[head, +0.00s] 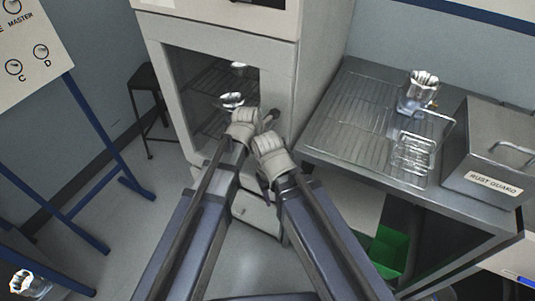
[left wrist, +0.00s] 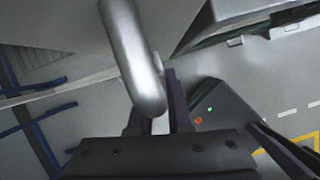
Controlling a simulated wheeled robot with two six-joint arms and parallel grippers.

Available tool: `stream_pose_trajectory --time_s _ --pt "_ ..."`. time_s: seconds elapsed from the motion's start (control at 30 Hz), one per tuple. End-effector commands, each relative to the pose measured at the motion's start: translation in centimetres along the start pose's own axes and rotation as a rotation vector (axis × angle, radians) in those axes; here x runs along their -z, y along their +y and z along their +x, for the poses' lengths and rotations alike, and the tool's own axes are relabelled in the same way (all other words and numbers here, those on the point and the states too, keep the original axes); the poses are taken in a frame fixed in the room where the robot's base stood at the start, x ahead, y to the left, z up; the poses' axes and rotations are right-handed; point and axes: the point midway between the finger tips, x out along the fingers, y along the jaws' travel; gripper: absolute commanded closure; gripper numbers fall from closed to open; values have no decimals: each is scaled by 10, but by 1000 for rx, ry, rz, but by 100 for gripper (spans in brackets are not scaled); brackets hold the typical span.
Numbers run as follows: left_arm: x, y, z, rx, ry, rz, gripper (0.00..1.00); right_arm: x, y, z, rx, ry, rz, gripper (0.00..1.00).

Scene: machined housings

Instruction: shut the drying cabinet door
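The pale drying cabinet (head: 289,85) stands at the centre of the head view. Its front frames a dark opening or window with wire racks (head: 212,85) and shiny metal parts inside. I cannot tell how far the door stands from shut. My left gripper (head: 270,120) is in front of the cabinet's lower right front. In the left wrist view a thick curved metal bar, which looks like the door handle (left wrist: 135,55), crosses in front of its fingers (left wrist: 160,122). Some gap shows between them; their grip on the bar is unclear. My right gripper (head: 263,184) is beside it, lower, its fingers mostly hidden.
A metal bench (head: 340,110) with a wire rack, a shiny part (head: 420,90) and a box labelled "RUST GUARD" (head: 490,150) stands close at the right. A green bin (head: 388,250) is beneath. A dark stool (head: 146,80) and blue frame (head: 100,130) are left; floor between is clear.

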Motion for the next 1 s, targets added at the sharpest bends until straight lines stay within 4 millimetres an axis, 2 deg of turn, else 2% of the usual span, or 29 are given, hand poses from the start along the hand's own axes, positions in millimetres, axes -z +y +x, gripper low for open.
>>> stream_pose_trajectory --time_s 0.03,0.4,0.43,0.7,1.0 --pt "-8 -1 2 2 -14 1 100 0 0 0 0 0 0 50" --pt "-12 1 2 0 -20 -2 100 0 0 0 0 0 0 50" --pt "-12 1 2 0 -20 -2 82 0 0 0 0 0 0 50" --pt "-11 1 2 -2 -19 -2 53 0 0 0 0 0 0 50" --pt "-11 2 1 -3 -18 -3 53 0 0 -2 0 0 0 50"
